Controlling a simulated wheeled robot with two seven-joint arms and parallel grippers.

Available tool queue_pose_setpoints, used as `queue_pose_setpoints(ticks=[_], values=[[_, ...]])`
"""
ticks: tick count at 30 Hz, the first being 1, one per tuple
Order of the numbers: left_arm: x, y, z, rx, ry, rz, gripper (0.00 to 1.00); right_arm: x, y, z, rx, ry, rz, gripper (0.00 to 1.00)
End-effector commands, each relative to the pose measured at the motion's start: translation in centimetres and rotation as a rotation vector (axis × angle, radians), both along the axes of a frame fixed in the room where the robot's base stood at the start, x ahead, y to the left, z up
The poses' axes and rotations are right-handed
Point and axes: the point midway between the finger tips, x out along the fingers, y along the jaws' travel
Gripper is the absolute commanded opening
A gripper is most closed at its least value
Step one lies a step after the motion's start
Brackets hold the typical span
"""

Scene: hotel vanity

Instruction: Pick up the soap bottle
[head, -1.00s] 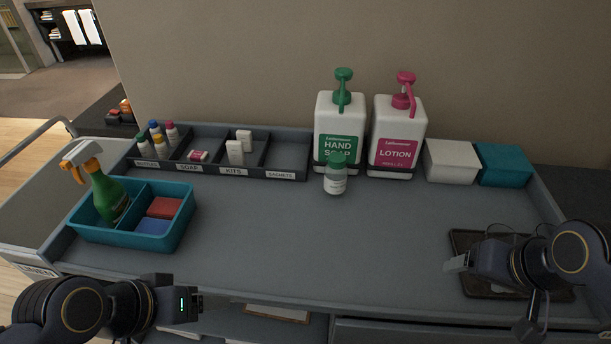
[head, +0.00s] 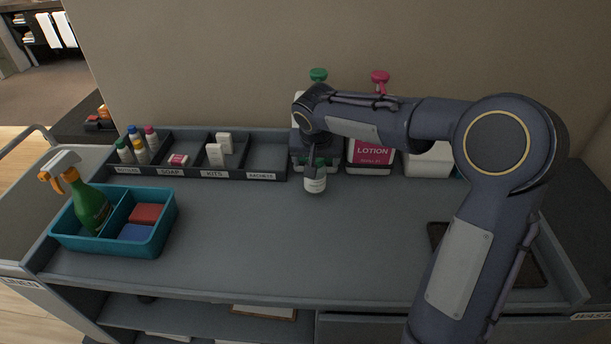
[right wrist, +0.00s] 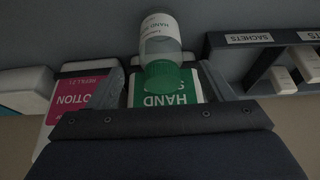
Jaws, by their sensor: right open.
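The small soap bottle (head: 315,184), clear with a white label and a green cap, stands upright on the cart top in front of the big dispensers. In the right wrist view the bottle (right wrist: 161,38) appears upside down, its green cap toward me. My right gripper (head: 311,152) is just above the bottle, pointing down at its cap. In the right wrist view its fingers (right wrist: 172,84) are spread, one on each side of the cap, with gaps showing; it holds nothing. My left gripper is not in view.
The big hand soap dispenser (right wrist: 190,92) stands right behind the bottle, mostly hidden by my arm in the head view. The lotion dispenser (head: 370,154) is to its right. A sectioned tray (head: 262,162) and a teal caddy (head: 155,238) lie left. The middle front of the cart is clear.

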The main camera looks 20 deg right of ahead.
Motion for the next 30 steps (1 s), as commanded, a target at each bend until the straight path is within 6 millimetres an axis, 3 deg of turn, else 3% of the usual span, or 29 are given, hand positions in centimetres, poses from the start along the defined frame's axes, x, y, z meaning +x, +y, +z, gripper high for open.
queue_pose_setpoints(ticks=[13,22,30], values=[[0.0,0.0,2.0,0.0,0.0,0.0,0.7,2.2,-0.8,-5.4,0.001,0.006,0.0,0.74],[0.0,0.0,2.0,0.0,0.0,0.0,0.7,2.5,-1.0,-6.1,0.001,0.002,0.001,0.74],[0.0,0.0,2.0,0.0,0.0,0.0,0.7,2.5,-1.0,-6.1,0.001,0.002,0.001,0.41]])
